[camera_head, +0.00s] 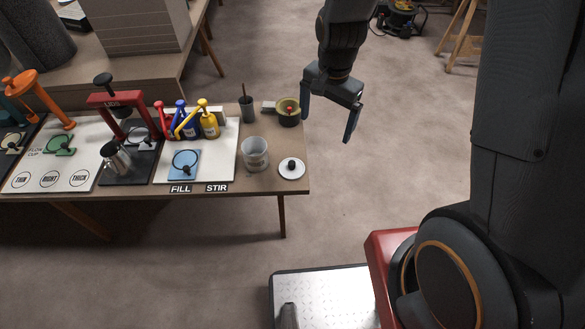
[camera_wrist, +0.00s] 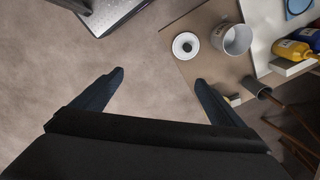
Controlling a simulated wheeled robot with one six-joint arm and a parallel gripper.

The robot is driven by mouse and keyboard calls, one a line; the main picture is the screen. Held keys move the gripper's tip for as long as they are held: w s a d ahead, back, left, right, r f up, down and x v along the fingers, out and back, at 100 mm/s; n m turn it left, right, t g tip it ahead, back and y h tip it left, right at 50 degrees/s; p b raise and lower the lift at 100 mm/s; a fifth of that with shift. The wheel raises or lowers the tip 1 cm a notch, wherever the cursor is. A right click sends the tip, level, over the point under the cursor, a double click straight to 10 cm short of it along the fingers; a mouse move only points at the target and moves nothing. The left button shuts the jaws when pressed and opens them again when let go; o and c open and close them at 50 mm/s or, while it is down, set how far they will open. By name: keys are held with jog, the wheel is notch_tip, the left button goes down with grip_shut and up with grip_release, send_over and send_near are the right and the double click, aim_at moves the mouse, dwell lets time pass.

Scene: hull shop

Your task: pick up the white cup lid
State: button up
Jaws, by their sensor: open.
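The white cup lid (camera_head: 291,168) is a round disc with a dark knob in its middle. It lies flat near the right front corner of the wooden table (camera_head: 270,187). It also shows in the wrist view (camera_wrist: 186,45), near the table's corner and beyond my fingertips. My gripper (camera_head: 328,120) is open and empty, past the table's right edge and apart from the lid. In the wrist view my two fingers (camera_wrist: 158,78) are spread wide with bare floor between them.
A white cup (camera_head: 255,153) stands just left of the lid. A dark cup with a stick (camera_head: 247,108) and an olive pot (camera_head: 288,111) stand behind. Colored pump bottles (camera_head: 208,123) stand on a white board farther left.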

aim_at(292, 162)
jog(key=w+a+f+m, duration=0.1)
jog(key=a+f+m, duration=0.1)
jog(key=f, duration=0.3)
jog(key=w+a+f+m, duration=0.2)
jog(key=a+f+m, duration=0.1)
jog(key=f, duration=0.2)
jog(key=w+a+f+m+b, duration=0.1)
jog(key=a+f+m, duration=0.1)
jog(key=f, duration=0.3)
jog(key=shift+w+a+g, duration=0.3)
jog(key=shift+a, duration=0.1)
jog(key=shift+a+f+m, duration=0.15)
jog(key=shift+f+m, duration=0.25)
jog(key=shift+f, duration=0.25)
jog(key=shift+f+p, duration=1.3)
jog(key=shift+f, duration=2.15)
jog(key=c, duration=1.1)
